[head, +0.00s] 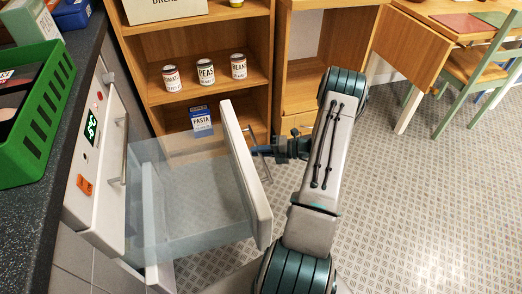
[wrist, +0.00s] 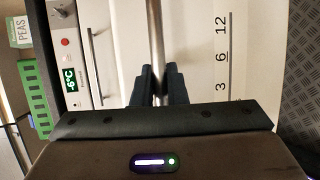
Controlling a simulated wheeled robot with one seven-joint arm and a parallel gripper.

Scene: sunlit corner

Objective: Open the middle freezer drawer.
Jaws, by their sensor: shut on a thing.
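The freezer (head: 95,195) stands at the left with a lit green display. One drawer (head: 262,205) below its top handle is pulled well out. It has a white front and clear sides, and looks empty. My gripper (head: 264,150) is at the outer side of that front, shut on its metal bar handle (head: 262,165). In the wrist view both dark fingers (wrist: 160,86) close around the bar (wrist: 156,35), beside the white front with the marks 3, 6 and 12 (wrist: 222,55). The top handle (head: 124,150) sits on a closed front.
A wooden shelf with several cans (head: 205,73) and a pasta box (head: 201,120) stands behind the open drawer. A green crate (head: 35,120) is on the dark counter. A lower white front (head: 160,278) shows below the drawer. Tiled floor (head: 410,200) at the right is free.

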